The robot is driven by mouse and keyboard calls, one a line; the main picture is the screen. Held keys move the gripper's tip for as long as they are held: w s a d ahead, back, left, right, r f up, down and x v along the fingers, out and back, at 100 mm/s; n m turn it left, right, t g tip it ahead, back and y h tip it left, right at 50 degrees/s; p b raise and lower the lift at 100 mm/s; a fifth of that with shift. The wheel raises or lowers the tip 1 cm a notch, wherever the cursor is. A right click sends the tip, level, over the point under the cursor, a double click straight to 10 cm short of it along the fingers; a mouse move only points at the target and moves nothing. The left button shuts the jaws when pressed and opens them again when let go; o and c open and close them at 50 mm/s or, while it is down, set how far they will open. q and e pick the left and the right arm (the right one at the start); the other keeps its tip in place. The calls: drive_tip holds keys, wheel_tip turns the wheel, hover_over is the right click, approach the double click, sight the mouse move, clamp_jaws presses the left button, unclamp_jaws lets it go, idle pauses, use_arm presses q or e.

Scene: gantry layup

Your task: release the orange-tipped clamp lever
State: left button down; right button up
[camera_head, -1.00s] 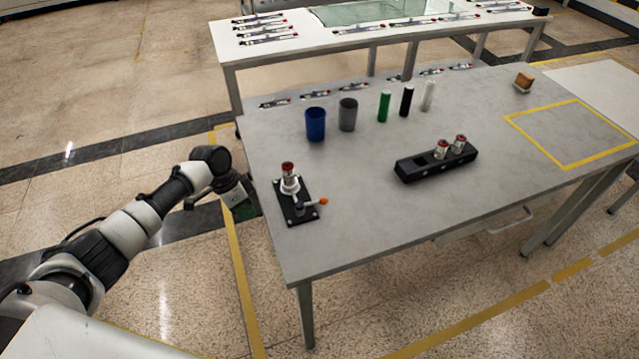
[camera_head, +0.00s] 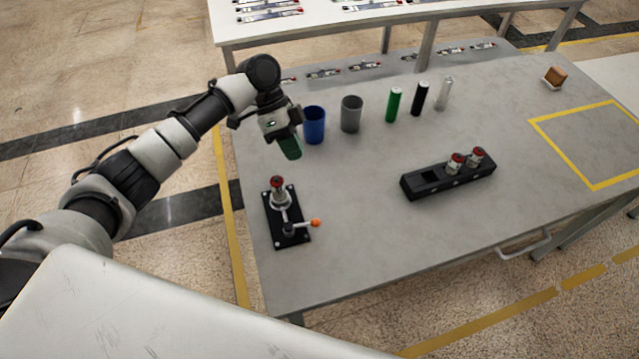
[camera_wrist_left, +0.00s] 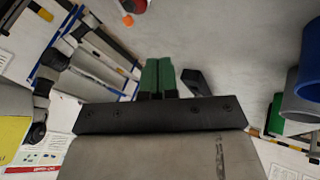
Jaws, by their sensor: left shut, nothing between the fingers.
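The clamp is a black base plate (camera_head: 276,225) near the left front of the grey table. Its lever ends in an orange tip (camera_head: 316,223) that points right. A red-topped cylinder (camera_head: 277,186) stands upright in the clamp's light ring. My left gripper (camera_head: 291,152) hangs above the table behind the clamp, near the blue cup, apart from both. Its green fingers are together and empty. In the left wrist view the fingers (camera_wrist_left: 158,76) are side by side, and the orange tip (camera_wrist_left: 127,19) shows near the top. My right gripper is not in view.
A blue cup (camera_head: 314,125) and a grey cup (camera_head: 351,114) stand behind the clamp, near my left gripper. Green (camera_head: 393,105), black (camera_head: 418,98) and white (camera_head: 444,93) cylinders stand farther right. A black holder (camera_head: 449,180) carries two red-topped cylinders. The table's middle is clear.

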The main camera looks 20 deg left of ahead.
sight(302, 225)
use_arm(q)
drive_tip(key=x, duration=0.3)
drive_tip(key=p+x, duration=0.1)
drive_tip(key=x, duration=0.2)
drive_tip(key=p+x, duration=0.1)
drive_tip(key=x, duration=0.2)
drive_tip(key=shift+s+d+f, duration=0.1)
drive_tip(key=shift+s+d, duration=0.1)
drive_tip(key=shift+s, duration=0.15)
drive_tip(key=s, duration=0.1)
drive_tip(key=s+p, duration=0.1)
drive_tip(key=s+d+p, duration=0.1)
drive_tip(key=shift+f, duration=0.4)
drive_tip(key=shift+s+d+f, duration=0.15)
drive_tip(key=shift+s+d, duration=0.05)
drive_tip(key=shift+s, duration=0.15)
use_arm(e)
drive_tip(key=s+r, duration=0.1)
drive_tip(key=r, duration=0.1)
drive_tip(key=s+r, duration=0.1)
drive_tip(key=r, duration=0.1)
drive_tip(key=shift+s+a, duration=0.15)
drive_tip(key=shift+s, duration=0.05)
